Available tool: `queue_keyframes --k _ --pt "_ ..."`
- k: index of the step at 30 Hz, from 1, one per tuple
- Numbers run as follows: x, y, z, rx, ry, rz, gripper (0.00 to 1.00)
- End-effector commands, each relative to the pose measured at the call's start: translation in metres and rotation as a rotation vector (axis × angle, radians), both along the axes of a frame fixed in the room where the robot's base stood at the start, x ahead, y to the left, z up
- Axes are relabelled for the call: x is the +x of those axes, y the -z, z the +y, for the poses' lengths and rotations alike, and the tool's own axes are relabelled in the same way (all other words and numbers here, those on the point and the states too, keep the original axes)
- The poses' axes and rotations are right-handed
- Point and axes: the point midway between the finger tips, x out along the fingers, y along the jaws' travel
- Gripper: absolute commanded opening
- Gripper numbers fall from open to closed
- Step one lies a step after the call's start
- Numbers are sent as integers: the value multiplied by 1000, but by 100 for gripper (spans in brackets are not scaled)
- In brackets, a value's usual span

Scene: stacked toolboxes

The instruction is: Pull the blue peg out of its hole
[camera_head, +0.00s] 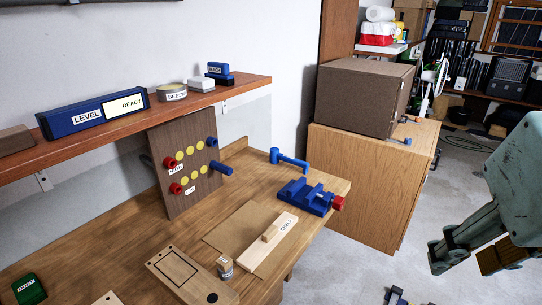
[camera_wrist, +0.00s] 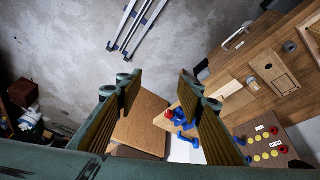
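An upright brown pegboard (camera_head: 181,200) stands on the workbench below the shelf, with red and yellow round pieces on its face. A long blue peg (camera_head: 222,169) sticks out of its right side, and a shorter blue peg (camera_head: 211,141) sits above it. In the wrist view the board (camera_wrist: 285,138) shows at the lower right, with small blue pieces (camera_wrist: 240,141) at its edge. My gripper (camera_head: 468,259) is at the far right of the head view, well away from the board. Its fingers are spread with nothing between them, as the wrist view also shows (camera_wrist: 160,88).
A blue vise (camera_head: 305,196) and a blue bent handle (camera_head: 288,160) are on the bench right of the board. The shelf (camera_head: 160,109) overhangs the board. A wooden cabinet (camera_head: 362,190) with a brown box (camera_head: 362,98) stands behind. Open floor lies between bench and gripper.

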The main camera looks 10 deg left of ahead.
Motion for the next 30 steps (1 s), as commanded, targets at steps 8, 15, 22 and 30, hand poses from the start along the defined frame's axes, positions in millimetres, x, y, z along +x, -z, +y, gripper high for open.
queue_keyframes --k 8,15,22,30 --pt "73 -4 -3 -56 -61 -73 35" --pt "137 -6 2 -99 -126 -144 35" --pt "197 -4 14 -131 -198 -211 35" --pt "264 1 37 -157 -291 -288 35"
